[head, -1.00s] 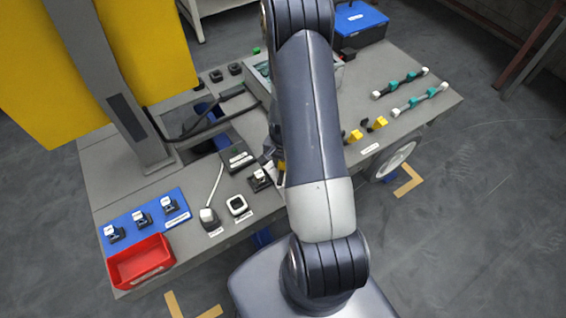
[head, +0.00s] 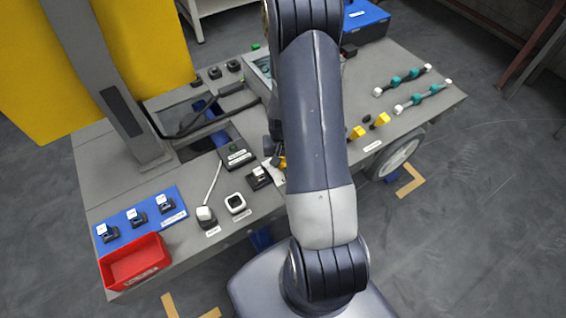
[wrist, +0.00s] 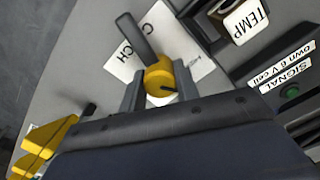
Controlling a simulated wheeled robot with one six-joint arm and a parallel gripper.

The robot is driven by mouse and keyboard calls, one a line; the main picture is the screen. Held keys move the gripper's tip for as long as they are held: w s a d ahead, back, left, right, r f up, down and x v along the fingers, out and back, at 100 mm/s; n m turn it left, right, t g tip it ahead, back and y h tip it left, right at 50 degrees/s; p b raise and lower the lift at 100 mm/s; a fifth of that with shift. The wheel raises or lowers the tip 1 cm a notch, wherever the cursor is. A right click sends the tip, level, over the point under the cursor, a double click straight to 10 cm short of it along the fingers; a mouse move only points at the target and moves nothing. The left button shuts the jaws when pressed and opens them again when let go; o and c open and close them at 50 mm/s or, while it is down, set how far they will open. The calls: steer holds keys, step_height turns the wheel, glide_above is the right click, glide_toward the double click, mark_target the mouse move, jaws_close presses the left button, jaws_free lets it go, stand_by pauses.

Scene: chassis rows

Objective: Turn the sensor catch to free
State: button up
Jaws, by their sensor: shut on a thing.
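The sensor catch is a yellow round hub (wrist: 158,78) with a dark grey lever (wrist: 135,38) in the wrist view. The lever points up and left from the hub across a white label card (wrist: 118,66), covering part of its lettering. My gripper (wrist: 158,88) is shut on the yellow hub, one finger on each side. In the head view my arm hides most of the catch and my gripper. The sensor block marked TEMP (wrist: 245,20) sits in a black holder to the upper right of the catch; it also shows in the head view (head: 258,172).
A box marked SIGNAL with a green button (wrist: 290,91) lies right of the catch. Yellow parts (wrist: 45,140) stand at lower left. On the chassis (head: 110,180) are a blue strip (head: 180,205) with several small blocks, a red bin (head: 135,262) and teal-banded rods (head: 420,97).

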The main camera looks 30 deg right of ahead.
steer(key=shift+n+b, duration=0.6)
steer(key=shift+n, duration=0.9)
steer(key=o, duration=1)
step_height(320, 180, up, 11)
steer(key=shift+f+p, duration=0.1)
steer(key=shift+p, duration=0.3)
step_height(320, 180, down, 11)
steer(key=shift+r+b, duration=0.1)
steer(key=shift+b, duration=0.3)
